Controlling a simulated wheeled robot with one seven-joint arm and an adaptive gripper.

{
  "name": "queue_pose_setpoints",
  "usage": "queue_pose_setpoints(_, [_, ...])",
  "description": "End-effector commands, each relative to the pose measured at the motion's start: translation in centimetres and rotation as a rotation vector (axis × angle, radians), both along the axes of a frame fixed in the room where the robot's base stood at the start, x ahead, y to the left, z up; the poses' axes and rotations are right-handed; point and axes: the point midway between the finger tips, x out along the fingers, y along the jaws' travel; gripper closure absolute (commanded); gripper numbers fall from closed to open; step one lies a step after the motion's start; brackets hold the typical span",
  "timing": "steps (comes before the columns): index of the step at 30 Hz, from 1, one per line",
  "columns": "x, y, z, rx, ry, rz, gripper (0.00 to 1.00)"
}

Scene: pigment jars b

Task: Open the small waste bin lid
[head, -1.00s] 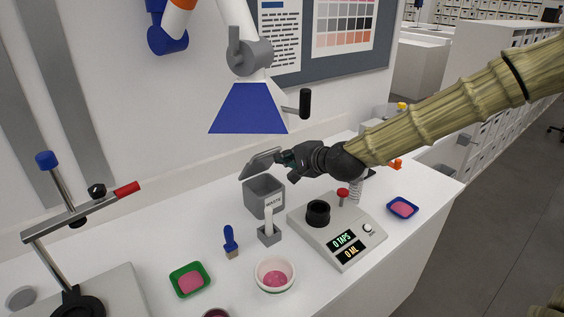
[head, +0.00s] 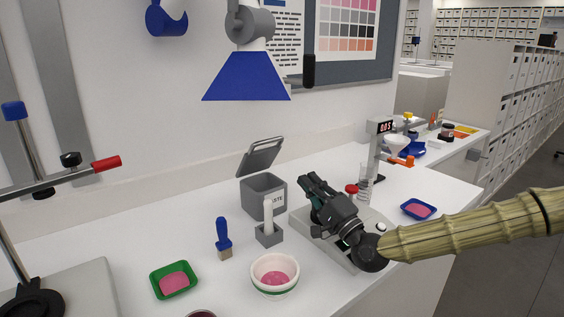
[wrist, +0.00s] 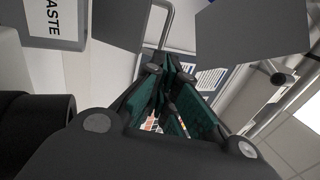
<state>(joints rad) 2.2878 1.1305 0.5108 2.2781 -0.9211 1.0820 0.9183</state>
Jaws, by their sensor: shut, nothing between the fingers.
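The small grey waste bin (head: 258,197) stands on the white counter near the wall. Its lid (head: 262,155) is raised, tilted up and back from the bin's open top. In the wrist view the bin's labelled side (wrist: 55,22) shows at the upper left, with letters "ASTE" readable. My gripper (head: 310,182) is to the right of the bin, above the tap-counter device, apart from the lid. Its fingers (wrist: 168,85) are closed together and hold nothing.
A holder with a white-handled tool (head: 268,235) stands in front of the bin. Nearby are a blue brush (head: 224,238), a green tray (head: 174,281), a white bowl (head: 275,276) and a blue tray (head: 419,209). A blue-shaded hood (head: 246,77) hangs above. My gripper and arm partly cover the device (head: 383,228).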

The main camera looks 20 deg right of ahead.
Motion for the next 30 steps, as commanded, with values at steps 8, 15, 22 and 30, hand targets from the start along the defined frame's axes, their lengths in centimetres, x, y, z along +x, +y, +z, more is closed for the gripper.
queue_pose_setpoints(8, [0.9, 0.3, 0.6, 0.003, -0.016, 0.001, 1.00])
queue_pose_setpoints(15, [3.8, 1.4, 1.9, 0.003, -0.014, 0.001, 1.00])
queue_pose_setpoints(22, [6.8, 2.5, 3.4, 0.004, -0.014, 0.001, 1.00])
queue_pose_setpoints(30, [10.2, 3.7, 5.0, 0.004, -0.014, 0.001, 1.00])
